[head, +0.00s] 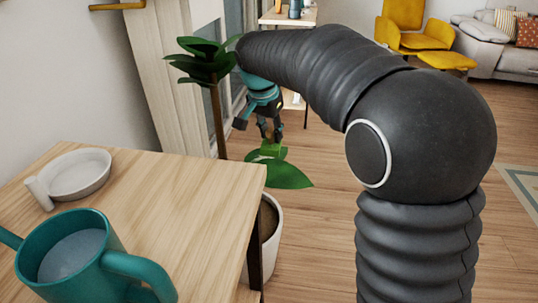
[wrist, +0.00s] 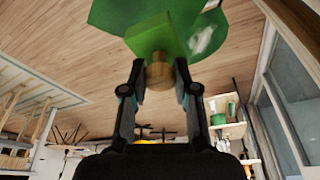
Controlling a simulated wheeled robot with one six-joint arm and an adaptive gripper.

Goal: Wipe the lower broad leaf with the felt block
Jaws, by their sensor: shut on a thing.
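My gripper (head: 270,138) hangs pointing down over the lower leaves of the potted plant. In the wrist view my gripper (wrist: 160,78) is shut on the round wooden handle (wrist: 160,75) of the green felt block (wrist: 158,38). The block lies in front of the lower broad leaf (wrist: 108,14), overlapping it; whether they touch I cannot tell. A whitish patch (wrist: 203,40) shows on the leaf beside the block. In the head view the lower broad leaf (head: 281,174) spreads below the gripper, and the block is small and hard to separate from the leaves.
The plant's upper leaves (head: 203,60) are close beside my wrist, and its stem (head: 218,120) is left of it. Open floor lies right.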

